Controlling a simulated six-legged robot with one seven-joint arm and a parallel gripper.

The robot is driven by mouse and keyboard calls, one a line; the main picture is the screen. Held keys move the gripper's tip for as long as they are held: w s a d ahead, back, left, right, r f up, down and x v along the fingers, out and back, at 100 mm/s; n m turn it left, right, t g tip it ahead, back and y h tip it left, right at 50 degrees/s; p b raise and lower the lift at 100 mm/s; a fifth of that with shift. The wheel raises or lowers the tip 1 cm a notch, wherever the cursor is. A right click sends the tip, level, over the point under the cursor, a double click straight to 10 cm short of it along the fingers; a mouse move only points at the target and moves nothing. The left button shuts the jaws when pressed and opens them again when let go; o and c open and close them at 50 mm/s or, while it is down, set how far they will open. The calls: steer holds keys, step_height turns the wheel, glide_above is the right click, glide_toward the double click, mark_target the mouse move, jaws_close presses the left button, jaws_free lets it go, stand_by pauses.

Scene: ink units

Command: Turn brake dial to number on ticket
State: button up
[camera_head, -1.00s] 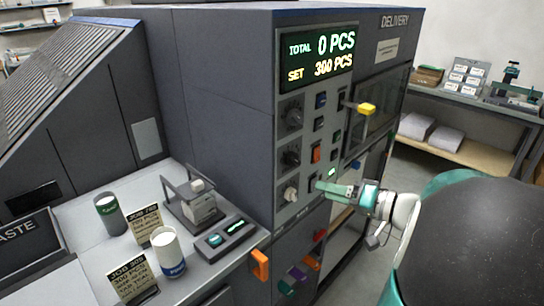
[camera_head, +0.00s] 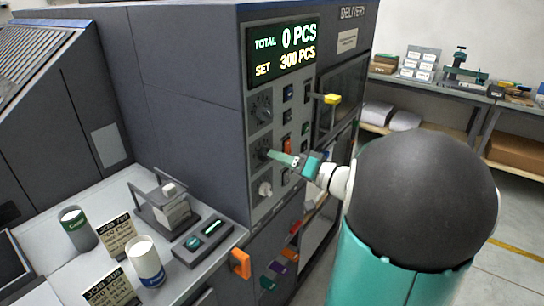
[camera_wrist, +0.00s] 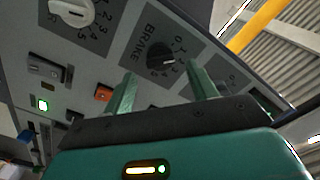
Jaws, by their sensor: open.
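The brake dial (camera_wrist: 160,58) is a black knob with a pale pointer line, under the label BRAKE, with numbers around it. It is the middle knob (camera_head: 262,146) of a column in the head view. My gripper (camera_wrist: 162,70) is open, its two green fingers apart on either side of the dial in the wrist view; I cannot tell whether they touch it. In the head view my gripper (camera_head: 271,154) is at the panel by this knob. Two printed cards stand on the counter, one farther back (camera_head: 117,236) and one nearer (camera_head: 110,290); their small print is unclear.
A black knob (camera_head: 261,107) sits above and a white knob (camera_head: 265,188) below. Switches (camera_head: 287,146) line the panel's right side. A yellow-ended handle (camera_head: 331,99) sticks out nearby. The display (camera_head: 283,52) reads TOTAL 0 PCS, SET 300 PCS.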

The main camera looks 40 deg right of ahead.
steer(key=shift+x, duration=1.85)
steer(key=shift+a, duration=0.1)
steer(key=shift+s, duration=0.1)
steer(key=shift+c, duration=0.4)
steer(key=c, duration=0.9)
